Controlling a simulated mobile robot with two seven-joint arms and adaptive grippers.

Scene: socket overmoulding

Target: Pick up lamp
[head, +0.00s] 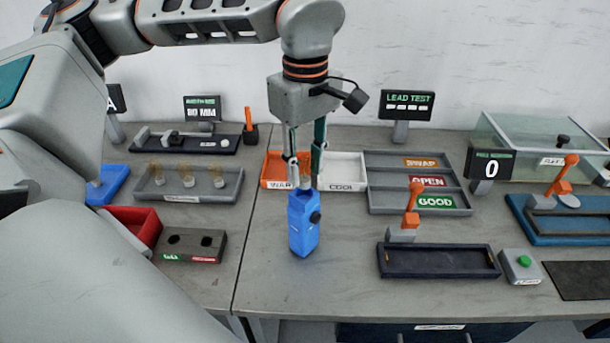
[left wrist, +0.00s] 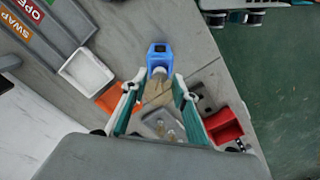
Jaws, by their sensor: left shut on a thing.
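My left gripper (head: 305,172) comes down from above at the middle of the table. Its fingers are shut on a lamp (left wrist: 157,92) with pale amber, see-through glass, seen between the fingers in the left wrist view. In the head view the lamp is mostly hidden by the fingers. A blue upright block (head: 302,225) with a black knob is directly below the fingertips. It also shows beyond the lamp in the left wrist view (left wrist: 157,50). I cannot tell whether the lamp sits in it. Several similar lamps (head: 188,180) stand in a grey tray (head: 170,196) at left. My right gripper is not in view.
An orange bin (head: 275,183) and a white bin (head: 344,180) stand just behind. A red bin (head: 147,222) and a grey two-hole block (head: 205,254) are left. A dark lever fixture (head: 438,264) is right. Front centre table is clear.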

